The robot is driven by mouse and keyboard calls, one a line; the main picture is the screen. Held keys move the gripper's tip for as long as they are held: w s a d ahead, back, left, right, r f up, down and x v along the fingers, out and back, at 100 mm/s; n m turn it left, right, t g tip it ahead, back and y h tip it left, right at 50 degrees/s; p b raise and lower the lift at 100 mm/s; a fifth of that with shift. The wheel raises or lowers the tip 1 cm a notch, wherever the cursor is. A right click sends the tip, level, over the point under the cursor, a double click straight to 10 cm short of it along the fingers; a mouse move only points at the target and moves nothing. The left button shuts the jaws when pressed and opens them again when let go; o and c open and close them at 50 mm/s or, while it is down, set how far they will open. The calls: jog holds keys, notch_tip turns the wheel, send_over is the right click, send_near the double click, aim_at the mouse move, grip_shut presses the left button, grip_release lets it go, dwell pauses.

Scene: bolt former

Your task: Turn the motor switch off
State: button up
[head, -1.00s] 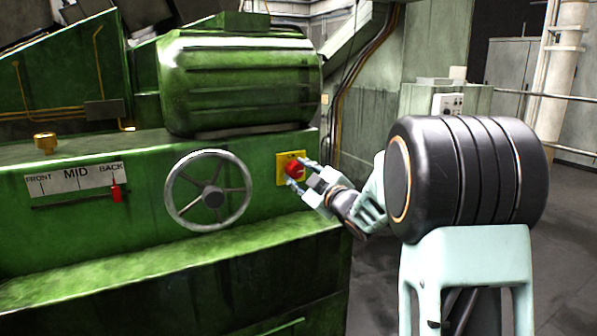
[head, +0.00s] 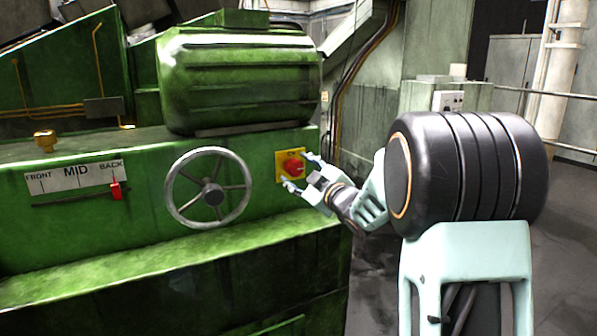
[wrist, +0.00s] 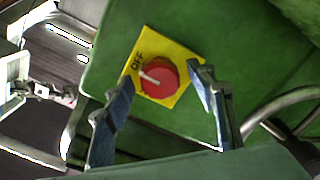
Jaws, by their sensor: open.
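The motor switch is a red round knob (head: 292,166) on a yellow plate (head: 282,158) on the green machine's front. In the wrist view the knob (wrist: 158,79) has a white mark pointing toward the plate edge that reads OFF. My gripper (head: 298,171) is open just in front of the switch. In the wrist view its two blue fingers (wrist: 162,80) stand on either side of the knob, apart from it, with nothing between them.
A spoked handwheel (head: 211,194) is left of the switch. Farther left is a red lever (head: 116,191) below a FRONT-MID-BACK scale (head: 62,178). A green ledge (head: 120,245) juts out below. A ribbed green motor housing (head: 240,85) sits above.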

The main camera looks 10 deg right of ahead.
jog(key=shift+s, duration=0.1)
jog(key=v, duration=1.2)
